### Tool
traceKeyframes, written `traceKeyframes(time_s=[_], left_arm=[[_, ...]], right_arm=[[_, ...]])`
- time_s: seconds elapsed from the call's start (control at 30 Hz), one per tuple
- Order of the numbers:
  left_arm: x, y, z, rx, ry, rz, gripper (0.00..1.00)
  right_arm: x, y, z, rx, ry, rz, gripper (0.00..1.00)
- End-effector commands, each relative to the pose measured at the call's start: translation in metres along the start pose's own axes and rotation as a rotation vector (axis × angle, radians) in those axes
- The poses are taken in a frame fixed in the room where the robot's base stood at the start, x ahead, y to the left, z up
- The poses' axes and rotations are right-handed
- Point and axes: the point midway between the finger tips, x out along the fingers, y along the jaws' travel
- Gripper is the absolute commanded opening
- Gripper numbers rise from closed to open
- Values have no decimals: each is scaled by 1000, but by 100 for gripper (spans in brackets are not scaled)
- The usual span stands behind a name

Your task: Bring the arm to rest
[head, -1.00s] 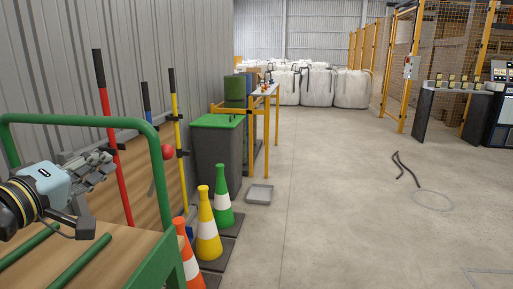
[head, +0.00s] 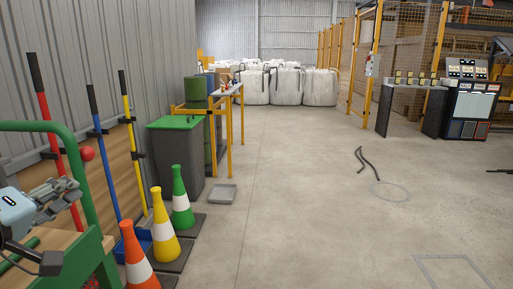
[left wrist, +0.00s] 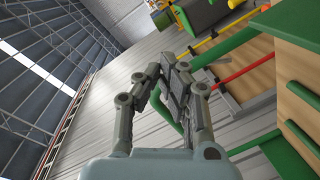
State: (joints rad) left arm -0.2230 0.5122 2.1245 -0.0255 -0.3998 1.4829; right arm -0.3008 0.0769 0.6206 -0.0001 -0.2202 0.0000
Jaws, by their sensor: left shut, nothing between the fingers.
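My left gripper (head: 66,190) is at the left edge in the head view, beside the green rail (head: 72,150) of a wooden-decked cart. In the left wrist view its grey fingers (left wrist: 168,72) are closed together with nothing between them. Part of the green rail shows behind the fingers there. The left arm is mostly cut off by the picture edge. My right gripper is in neither view.
Orange (head: 138,262), yellow (head: 163,228) and green (head: 181,200) cones stand right of the cart. Behind them are a green-lidded bin (head: 175,155) and a grey tray (head: 221,194) on the floor.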

Motion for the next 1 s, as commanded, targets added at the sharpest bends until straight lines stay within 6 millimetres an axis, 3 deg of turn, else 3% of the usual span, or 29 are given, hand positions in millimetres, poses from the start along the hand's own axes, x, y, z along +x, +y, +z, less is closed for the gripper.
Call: traceKeyframes(time_s=[0.13,0.37,0.7,1.0], left_arm=[[-12,-18,18,90,-29,-100,0],[-50,-57,58,313,-158,-321,0],[-151,-105,128,693,-594,-594,0],[-246,-114,171,914,-1041,-626,0]], right_arm=[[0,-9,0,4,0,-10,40],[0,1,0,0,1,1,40],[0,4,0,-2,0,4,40],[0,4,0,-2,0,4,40]])
